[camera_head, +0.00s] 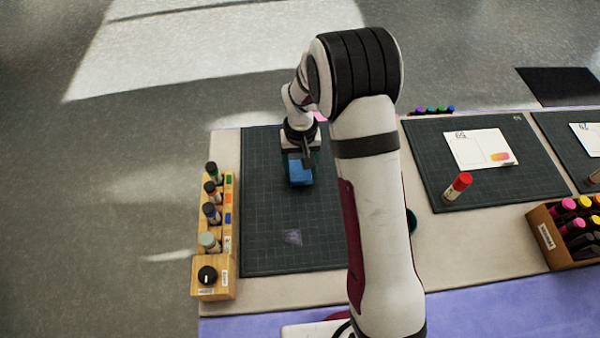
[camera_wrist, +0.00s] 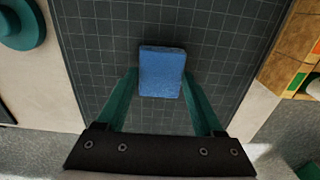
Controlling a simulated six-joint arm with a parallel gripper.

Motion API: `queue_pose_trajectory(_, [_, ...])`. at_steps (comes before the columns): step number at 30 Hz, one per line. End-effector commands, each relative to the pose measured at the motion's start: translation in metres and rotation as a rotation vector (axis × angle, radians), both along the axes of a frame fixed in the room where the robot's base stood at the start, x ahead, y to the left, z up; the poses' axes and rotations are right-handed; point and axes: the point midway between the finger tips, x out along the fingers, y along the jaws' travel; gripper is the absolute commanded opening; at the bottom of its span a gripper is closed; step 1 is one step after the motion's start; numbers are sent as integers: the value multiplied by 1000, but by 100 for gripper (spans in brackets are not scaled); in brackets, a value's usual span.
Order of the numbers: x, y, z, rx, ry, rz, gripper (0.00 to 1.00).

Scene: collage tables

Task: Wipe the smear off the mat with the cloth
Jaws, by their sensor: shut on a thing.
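The blue cloth (camera_head: 300,173), a folded block, is held by my gripper (camera_head: 301,163) over the upper right part of the dark gridded mat (camera_head: 265,200). In the wrist view the two green fingers of my gripper (camera_wrist: 160,78) are shut on the sides of the cloth (camera_wrist: 160,70). I cannot tell whether the cloth touches the mat. A faint pale purple smear (camera_head: 293,237) lies on the lower middle of the mat, apart from the cloth. My arm hides part of the mat's right side.
A wooden rack (camera_head: 228,262) with several capped bottles runs along the mat's left edge. A teal thing (camera_head: 411,221) is partly hidden behind my arm. To the right are another mat (camera_head: 425,150) with a card and red-capped stick (camera_head: 457,187), and a marker crate (camera_head: 548,242).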

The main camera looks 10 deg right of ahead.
Motion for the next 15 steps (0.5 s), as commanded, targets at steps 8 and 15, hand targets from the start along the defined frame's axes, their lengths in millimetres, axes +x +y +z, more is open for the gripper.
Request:
queue_pose_trajectory(8, [0, 0, 20, 1, -1, 0, 22])
queue_pose_trajectory(15, [0, 0, 35, 0, -1, 0, 22])
